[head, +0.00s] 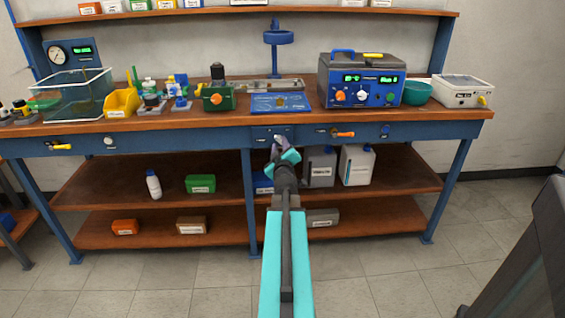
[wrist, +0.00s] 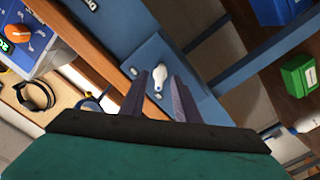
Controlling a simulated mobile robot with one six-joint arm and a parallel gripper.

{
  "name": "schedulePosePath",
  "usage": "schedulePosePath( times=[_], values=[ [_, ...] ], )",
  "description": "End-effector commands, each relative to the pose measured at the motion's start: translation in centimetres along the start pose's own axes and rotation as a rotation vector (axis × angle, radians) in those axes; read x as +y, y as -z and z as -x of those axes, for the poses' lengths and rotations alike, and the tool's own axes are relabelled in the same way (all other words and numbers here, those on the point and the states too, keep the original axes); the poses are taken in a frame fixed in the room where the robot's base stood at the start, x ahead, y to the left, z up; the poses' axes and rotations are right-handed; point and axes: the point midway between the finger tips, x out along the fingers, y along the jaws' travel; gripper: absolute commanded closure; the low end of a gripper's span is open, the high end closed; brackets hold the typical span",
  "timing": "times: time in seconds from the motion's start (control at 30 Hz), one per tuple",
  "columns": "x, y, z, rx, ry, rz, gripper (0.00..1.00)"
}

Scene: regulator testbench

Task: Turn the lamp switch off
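The switch shows in the wrist view as a small white lever (wrist: 158,78) on a blue plate (wrist: 146,52) on the bench's front rail. I cannot read a label on it. My gripper (wrist: 160,88) has its two grey fingers apart, one on each side of the lever in that view. I cannot tell whether either finger touches it. In the head view my gripper (head: 279,142) is at the front rail, in front of the switch plate (head: 262,133), and hides much of the switch.
The rail also carries an orange-handled control (head: 344,134), a round knob (head: 385,131) and a yellow-handled valve (head: 60,147). A blue stand with a round head (head: 278,38) rises behind the bench top. A lower shelf (head: 105,185) holds bottles and boxes below.

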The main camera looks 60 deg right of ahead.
Motion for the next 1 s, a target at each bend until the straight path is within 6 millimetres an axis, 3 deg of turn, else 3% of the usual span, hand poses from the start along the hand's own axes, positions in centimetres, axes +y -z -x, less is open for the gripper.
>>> schedulePosePath(
  times=[0.47,1.0],
  values=[
    [0.1,0.0,4.5,-0.001,-0.001,0.0,0.71],
    [-0.1,0.3,4.9,0.006,0.015,-0.002,0.71]
  ],
)
